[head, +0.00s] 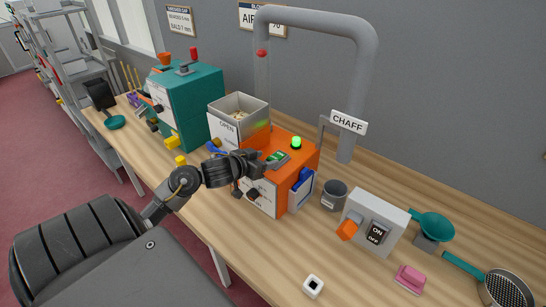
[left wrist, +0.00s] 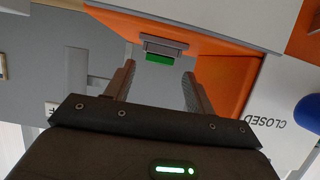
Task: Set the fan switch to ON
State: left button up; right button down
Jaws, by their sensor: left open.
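A grey box (head: 374,222) on the right of the table carries a dark switch panel marked ON and OFF (head: 377,234), with an orange knob on its left side; I cannot tell the switch's position. An orange machine (head: 288,158) has a small green switch-like piece (head: 277,156) on top and a lit green lamp (head: 296,142). My left gripper (head: 262,170) is at the orange machine, open and empty. In the left wrist view, the green piece (left wrist: 159,58) in its grey frame shows beyond and between the open fingertips (left wrist: 159,74). My right gripper is not in view.
A metal hopper (head: 238,115) and a teal machine (head: 188,100) stand left of the orange machine. A grey pipe with a CHAFF sign (head: 348,122) rises behind.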

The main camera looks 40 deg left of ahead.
aim_at(277, 156)
pick_arm(q)
jog(key=x, duration=0.3)
jog(key=shift+w+d+f, duration=0.1)
jog(key=shift+w, duration=0.25)
jog(key=shift+w+f, duration=0.15)
jog(key=shift+w, duration=0.1)
jog(key=c, duration=1)
jog(key=shift+w+r+g, duration=0.1)
jog(key=shift+r+g, duration=0.15)
jog(key=shift+g, duration=0.85)
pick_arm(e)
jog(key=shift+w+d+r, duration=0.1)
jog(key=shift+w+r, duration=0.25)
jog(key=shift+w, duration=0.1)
